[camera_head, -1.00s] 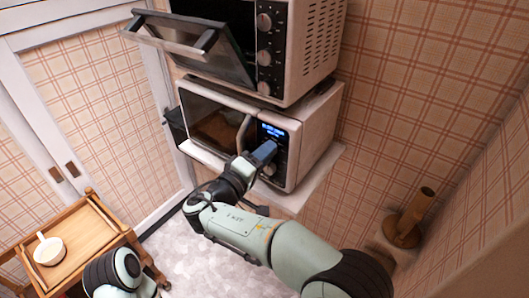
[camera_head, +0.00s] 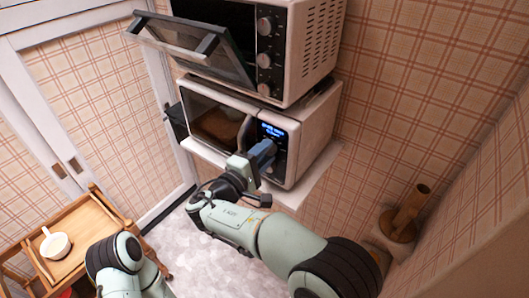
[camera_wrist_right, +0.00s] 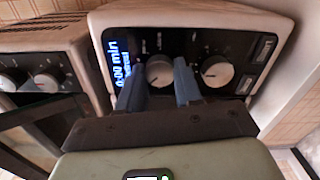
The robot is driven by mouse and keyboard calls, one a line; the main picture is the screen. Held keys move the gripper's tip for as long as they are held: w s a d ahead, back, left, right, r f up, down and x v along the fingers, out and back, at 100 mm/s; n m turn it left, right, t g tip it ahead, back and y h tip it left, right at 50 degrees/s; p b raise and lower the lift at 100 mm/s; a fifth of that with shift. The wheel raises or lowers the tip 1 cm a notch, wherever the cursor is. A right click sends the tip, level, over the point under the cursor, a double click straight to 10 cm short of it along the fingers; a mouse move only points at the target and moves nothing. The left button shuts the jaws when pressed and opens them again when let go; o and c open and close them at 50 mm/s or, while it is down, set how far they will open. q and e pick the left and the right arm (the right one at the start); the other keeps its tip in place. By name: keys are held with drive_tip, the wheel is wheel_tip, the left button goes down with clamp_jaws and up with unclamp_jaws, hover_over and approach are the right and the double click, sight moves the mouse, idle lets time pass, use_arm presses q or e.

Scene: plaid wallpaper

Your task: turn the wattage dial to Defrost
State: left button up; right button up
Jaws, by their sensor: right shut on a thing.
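The white microwave (camera_head: 308,135) stands on a shelf below an oven. Its lit blue display (camera_wrist_right: 118,60) reads "0:00 min" with a second line I cannot read surely. In the right wrist view, two round silver dials sit beside the display. My right gripper (camera_wrist_right: 160,74) is shut on the dial nearer the display (camera_wrist_right: 158,68), one finger on each side. The other dial (camera_wrist_right: 216,74) is free. Dial labels are too small to read. In the head view my right gripper (camera_head: 264,156) hides the gripped dial. Only part of my left arm shows, not its gripper.
An oven (camera_head: 315,45) with its door (camera_head: 190,45) hanging open stands above the microwave. A brown holder (camera_head: 405,215) is on the right.

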drive_tip(key=o, duration=1)
drive_tip(key=shift+o, duration=0.2)
use_arm(q)
drive_tip(key=shift+s+f+b, duration=0.65)
drive_tip(key=shift+f, duration=0.2)
drive_tip(key=shift+s+f+b, duration=0.6)
drive_tip(key=shift+f+b, duration=0.05)
drive_tip(key=shift+f, duration=0.15)
use_arm(e)
drive_tip(key=v, duration=1.3)
drive_tip(key=shift+s, duration=0.2)
drive_tip(key=shift+a, duration=0.15)
